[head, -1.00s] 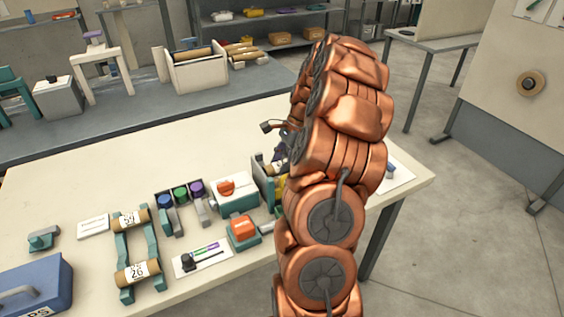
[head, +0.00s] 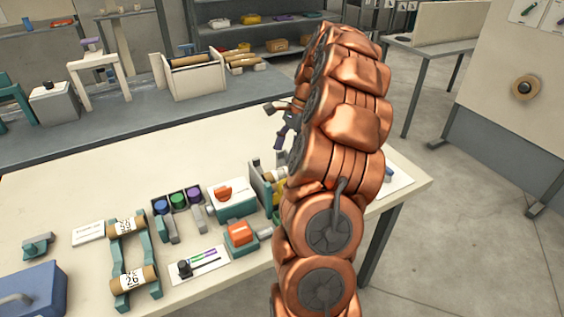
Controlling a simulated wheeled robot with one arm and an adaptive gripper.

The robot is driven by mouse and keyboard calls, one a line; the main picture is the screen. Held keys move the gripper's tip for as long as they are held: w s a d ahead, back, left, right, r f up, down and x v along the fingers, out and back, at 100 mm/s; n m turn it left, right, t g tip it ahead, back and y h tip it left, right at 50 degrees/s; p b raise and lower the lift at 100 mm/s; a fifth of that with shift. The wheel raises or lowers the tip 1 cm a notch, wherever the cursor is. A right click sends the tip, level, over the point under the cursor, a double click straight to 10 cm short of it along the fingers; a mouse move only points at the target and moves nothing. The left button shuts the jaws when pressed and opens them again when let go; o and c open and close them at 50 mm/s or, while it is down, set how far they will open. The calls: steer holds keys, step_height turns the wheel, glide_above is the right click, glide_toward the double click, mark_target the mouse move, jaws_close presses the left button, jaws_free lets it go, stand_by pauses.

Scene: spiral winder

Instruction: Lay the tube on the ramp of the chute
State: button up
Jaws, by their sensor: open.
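My gripper (head: 279,124) is open above the back right part of the table, partly behind my copper arm. Below it stands a teal and grey frame with upright walls (head: 258,184), which may be the chute; my arm hides much of it. A brown and white piece (head: 281,170) shows at this frame, apparently a tube; I cannot tell how it rests. Two brown tubes with white labels, a back one (head: 127,226) and a front one marked 26 (head: 133,278), lie across a teal rack (head: 152,258) at the left.
A holder with blue, green and purple caps (head: 177,198), a white and teal box with a red top (head: 232,200), and an orange-topped teal device (head: 241,235) crowd the middle. A blue box (head: 35,287) is at the front left. The table's back left is clear.

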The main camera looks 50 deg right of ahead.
steer(key=b+v, duration=0.1)
steer(key=v, duration=0.5)
steer(key=shift+d+r, duration=0.2)
steer(key=shift+r, duration=0.15)
steer(key=s+a+r+n+g+h, duration=0.15)
steer(key=a+n, duration=0.95)
steer(key=a, duration=1.5)
steer(key=s+a+f+n+h, duration=0.1)
steer(key=s+a+f+n, duration=0.2)
steer(key=s, duration=0.4)
steer(key=s+a+f+n+g, duration=0.1)
steer(key=s+a+f+n, duration=0.1)
steer(key=s+a+n, duration=0.2)
steer(key=s+a+f+n+h, duration=0.1)
steer(key=s+a+f+n, duration=0.2)
steer(key=s, duration=0.7)
steer(key=shift+a+f+n+h, duration=0.35)
steer(key=shift+a+f+n, duration=0.05)
steer(key=shift+g, duration=0.25)
